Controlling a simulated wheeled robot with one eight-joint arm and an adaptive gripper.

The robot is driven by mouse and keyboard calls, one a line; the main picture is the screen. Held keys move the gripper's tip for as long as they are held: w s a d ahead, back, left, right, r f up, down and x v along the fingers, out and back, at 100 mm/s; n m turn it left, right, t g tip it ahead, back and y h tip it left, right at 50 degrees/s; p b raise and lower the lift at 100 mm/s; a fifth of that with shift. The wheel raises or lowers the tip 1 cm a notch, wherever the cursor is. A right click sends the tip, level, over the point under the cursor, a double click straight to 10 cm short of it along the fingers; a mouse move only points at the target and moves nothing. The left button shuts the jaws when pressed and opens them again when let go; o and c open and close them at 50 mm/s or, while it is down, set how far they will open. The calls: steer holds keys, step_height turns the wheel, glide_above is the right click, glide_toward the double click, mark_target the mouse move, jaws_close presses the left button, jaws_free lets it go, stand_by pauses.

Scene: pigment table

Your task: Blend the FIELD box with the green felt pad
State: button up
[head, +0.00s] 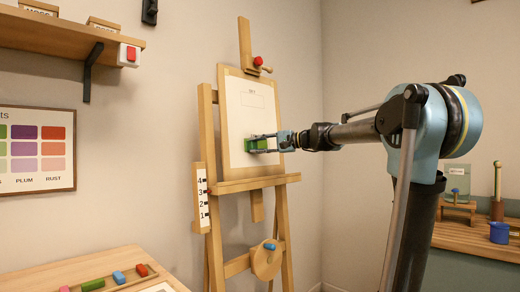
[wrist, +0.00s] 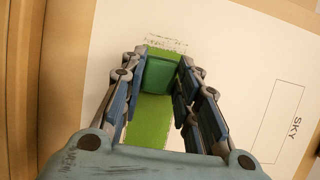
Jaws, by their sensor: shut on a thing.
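My gripper (head: 268,143) is at the lower part of the white sheet on the easel. In the wrist view my gripper (wrist: 160,85) is shut on the green felt pad (wrist: 160,74), a dark green block between its fingers. The pad is against or very close to the sheet; exact contact cannot be told. A brighter green patch (wrist: 150,122) on the paper, apparently the FIELD box, shows around and below the pad. Faint marks lie at its edge. No FIELD label can be read. The SKY box (wrist: 281,122) is a plain outline with no colour.
The wooden easel (head: 258,183) holds the sheet (head: 237,120) upright, with a red knob (head: 258,61) above. A table (head: 115,258) at lower left carries coloured sticks. A shelf (head: 72,37) hangs at upper left.

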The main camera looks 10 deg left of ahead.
steer(key=shift+s+a, duration=0.85)
steer(key=shift+s, duration=0.25)
steer(key=shift+w+d, duration=0.1)
steer(key=shift+w+d, duration=0.85)
steer(key=shift+w, duration=0.15)
steer(key=shift+w+d, duration=0.75)
steer(key=shift+w, duration=0.35)
steer(key=shift+d, duration=0.1)
steer(key=shift+w+d, duration=0.8)
steer(key=shift+w, duration=0.25)
steer(key=shift+w+d, duration=0.8)
steer(key=shift+w, duration=0.3)
steer(key=shift+w+d, duration=0.8)
steer(key=shift+w, duration=0.25)
steer(key=shift+r, duration=0.1)
steer(key=shift+s+a, duration=0.1)
steer(key=shift+s, duration=0.05)
